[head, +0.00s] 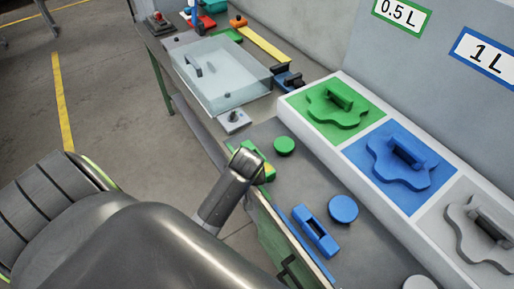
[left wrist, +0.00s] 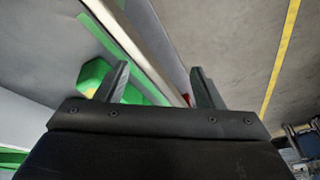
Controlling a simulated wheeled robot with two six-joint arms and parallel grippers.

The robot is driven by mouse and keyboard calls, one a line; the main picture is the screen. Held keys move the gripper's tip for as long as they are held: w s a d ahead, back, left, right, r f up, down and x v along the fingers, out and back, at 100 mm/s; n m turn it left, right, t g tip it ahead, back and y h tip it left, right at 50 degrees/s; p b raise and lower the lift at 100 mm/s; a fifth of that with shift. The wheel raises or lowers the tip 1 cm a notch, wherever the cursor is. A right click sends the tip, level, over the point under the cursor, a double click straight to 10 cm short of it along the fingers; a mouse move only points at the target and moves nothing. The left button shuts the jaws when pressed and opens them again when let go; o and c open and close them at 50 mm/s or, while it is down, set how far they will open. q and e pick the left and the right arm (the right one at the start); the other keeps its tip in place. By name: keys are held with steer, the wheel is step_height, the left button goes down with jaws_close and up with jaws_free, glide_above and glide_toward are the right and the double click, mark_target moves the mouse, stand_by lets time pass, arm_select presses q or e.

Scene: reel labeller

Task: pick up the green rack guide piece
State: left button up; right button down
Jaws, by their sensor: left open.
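A long green piece (head: 270,173) lies at the near edge of the grey bench, with a yellowish patch at its end. It is partly hidden behind my left arm link in the head view. A green block with a yellow patch (left wrist: 92,76) shows beside the left finger in the left wrist view and looks like the same piece. My left gripper (left wrist: 160,70) is open, its two grey fingers apart with nothing between them. The gripper's fingers are hidden in the head view. My right gripper is not in view.
A green disc (head: 284,145), a blue disc (head: 343,209) and a slotted blue piece (head: 316,232) lie nearby. Behind stands a white rack (head: 295,113) with green, blue and grey handled plates. A clear-lidded box (head: 220,75) stands farther along the bench.

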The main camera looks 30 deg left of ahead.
mark_target(270, 171)
arm_select(q)
steer(key=w+d+r+n+y, duration=0.1)
steer(key=w+d+r+n, duration=0.15)
steer(key=w+r, duration=0.3)
steer(key=w+d+r+n, duration=0.1)
steer(key=w+r+n, duration=0.3)
steer(key=r, duration=0.3)
steer(key=shift+g, duration=0.4)
steer(key=x, duration=0.3)
steer(key=b+x, duration=0.1)
steer(key=x, duration=0.7)
steer(key=shift+w+a+f+b, duration=0.15)
steer(key=shift+w+b, duration=0.15)
steer(key=shift+b, duration=0.1)
steer(key=shift+w+a+f, duration=0.1)
steer(key=shift+f, duration=0.3)
steer(key=shift+a+f+p, duration=0.15)
steer(key=shift+f+p, duration=0.15)
steer(key=x, duration=0.1)
steer(key=p+x, duration=0.1)
steer(key=x, duration=0.1)
steer(key=shift+s+a, duration=0.15)
steer(key=shift+s, duration=0.05)
steer(key=shift+w+a+f, duration=0.15)
steer(key=shift+f, duration=0.5)
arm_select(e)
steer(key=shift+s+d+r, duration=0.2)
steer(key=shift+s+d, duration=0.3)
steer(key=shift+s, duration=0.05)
